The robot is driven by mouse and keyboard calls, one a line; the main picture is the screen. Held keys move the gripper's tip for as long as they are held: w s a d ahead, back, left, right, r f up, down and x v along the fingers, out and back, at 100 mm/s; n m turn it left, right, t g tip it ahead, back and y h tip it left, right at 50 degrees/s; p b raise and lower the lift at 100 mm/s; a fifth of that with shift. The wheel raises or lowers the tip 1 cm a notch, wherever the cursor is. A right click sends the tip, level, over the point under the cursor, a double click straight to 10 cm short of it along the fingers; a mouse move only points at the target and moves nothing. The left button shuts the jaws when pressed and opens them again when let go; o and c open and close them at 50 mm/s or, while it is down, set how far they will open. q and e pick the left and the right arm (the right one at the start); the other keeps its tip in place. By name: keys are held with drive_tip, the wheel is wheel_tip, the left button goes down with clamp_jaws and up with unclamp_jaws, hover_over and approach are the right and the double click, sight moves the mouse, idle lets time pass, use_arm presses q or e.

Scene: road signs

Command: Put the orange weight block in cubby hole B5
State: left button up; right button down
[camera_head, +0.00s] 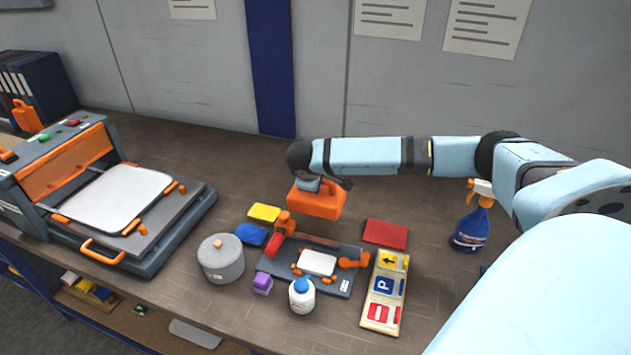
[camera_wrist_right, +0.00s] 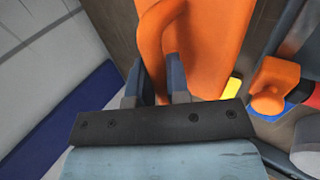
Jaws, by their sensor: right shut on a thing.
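The orange weight block (camera_head: 316,202) hangs in my right gripper (camera_head: 322,184), above the table behind the small grey board. In the right wrist view the gripper's two fingers (camera_wrist_right: 155,85) are closed around the block's looped handle (camera_wrist_right: 150,40), and the block's orange body (camera_wrist_right: 208,45) fills the upper middle. The block appears clear of the tabletop. My left gripper is not in view. No cubby hole marked B5 can be made out.
A press machine (camera_head: 75,200) stands at left, with a dark slotted rack (camera_head: 40,85) behind it. Near the block lie a grey pot (camera_head: 221,262), a board with orange clamps (camera_head: 275,264), a red pad (camera_head: 386,234), a sign strip (camera_head: 383,305) and a spray bottle (camera_head: 472,225).

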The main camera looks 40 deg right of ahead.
sight(316, 196)
drive_tip(key=shift+f, duration=2.6)
drive_tip(key=shift+f, duration=0.1)
drive_tip(key=c, duration=1.1)
unclamp_jaws()
